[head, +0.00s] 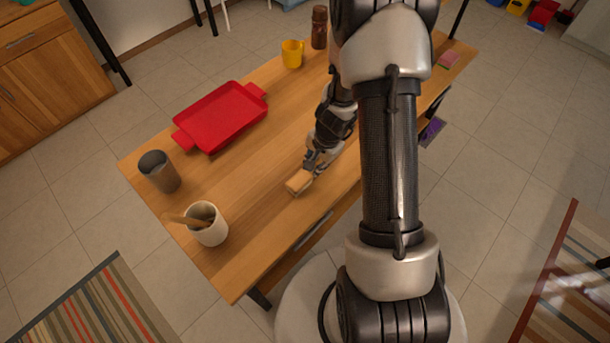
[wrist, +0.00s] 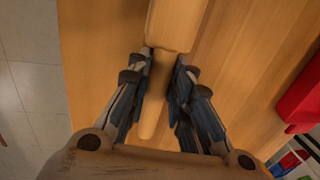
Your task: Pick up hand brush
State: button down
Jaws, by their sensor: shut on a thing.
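The hand brush (head: 298,182) is a wooden brush on the table, near its front edge in the head view. In the wrist view the brush (wrist: 172,26) has a wide head at the top and a narrow handle running down between the fingers. My gripper (head: 310,167) is at the handle. In the wrist view my gripper (wrist: 161,78) is shut on the handle, with one finger on each side. I cannot tell whether the brush touches the table or is slightly above it.
A red tray (head: 222,114), a grey cup (head: 158,172), a white container (head: 209,226) with a wooden utensil, a yellow mug (head: 292,53) and a brown bottle (head: 319,27) stand on the wooden table (head: 262,174). The tabletop between brush and tray is clear.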

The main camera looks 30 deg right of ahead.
notch_tip(320, 180, up, 20)
jog(key=p, duration=1.1)
jog(key=shift+p, duration=0.35)
jog(key=c, duration=1.9)
grip_release()
jog(key=shift+c, duration=0.2)
jog(key=c, duration=0.4)
jog(key=shift+c, duration=0.2)
